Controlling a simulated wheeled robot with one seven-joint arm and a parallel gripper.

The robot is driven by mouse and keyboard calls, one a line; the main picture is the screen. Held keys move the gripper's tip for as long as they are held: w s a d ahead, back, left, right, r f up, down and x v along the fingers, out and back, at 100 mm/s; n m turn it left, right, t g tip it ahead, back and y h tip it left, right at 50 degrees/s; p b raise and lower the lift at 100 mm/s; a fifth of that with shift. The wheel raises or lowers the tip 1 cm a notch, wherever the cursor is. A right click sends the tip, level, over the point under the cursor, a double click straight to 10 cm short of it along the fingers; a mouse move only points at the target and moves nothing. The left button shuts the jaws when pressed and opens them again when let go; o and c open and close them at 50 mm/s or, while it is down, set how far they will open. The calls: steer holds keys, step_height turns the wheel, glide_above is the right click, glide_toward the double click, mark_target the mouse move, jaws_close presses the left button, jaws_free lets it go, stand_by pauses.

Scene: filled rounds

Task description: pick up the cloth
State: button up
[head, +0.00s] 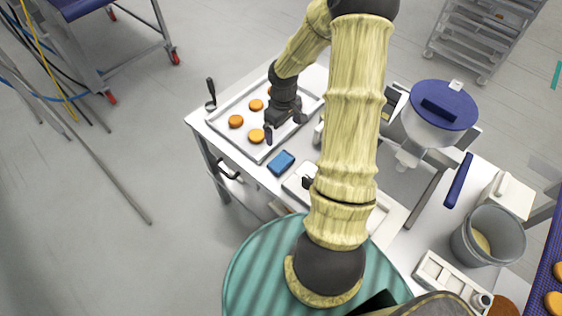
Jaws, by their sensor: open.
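The cloth (281,163) looks like a small blue folded block. It lies flat on the white table, just in front of the baking tray's near edge. My gripper (284,128) is open and empty, pointing down over the right part of the tray. It is behind the cloth in the picture and apart from it. The cloth is in plain view, with my arm passing to its right.
The baking tray (219,125) holds several orange rounds. A dark-handled tool (210,92) stands at its left corner. A white board lies right of the cloth, partly behind my arm. A blue-lidded hopper (442,106) and a grey bucket (489,236) stand to the right.

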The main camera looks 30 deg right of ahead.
steer(key=p, duration=0.1)
glide_above(281, 160)
steer(key=f, duration=1.2)
steer(key=shift+s+d, duration=0.15)
steer(key=shift+d, duration=0.1)
steer(key=shift+a+f+p, duration=0.15)
steer(key=shift+f+p, duration=0.35)
steer(key=shift+f, duration=0.85)
steer(key=shift+a+f+p, duration=0.1)
steer(key=shift+f+p, duration=0.35)
steer(key=shift+f, duration=0.85)
steer(key=shift+c, duration=0.4)
steer(key=c, duration=0.7)
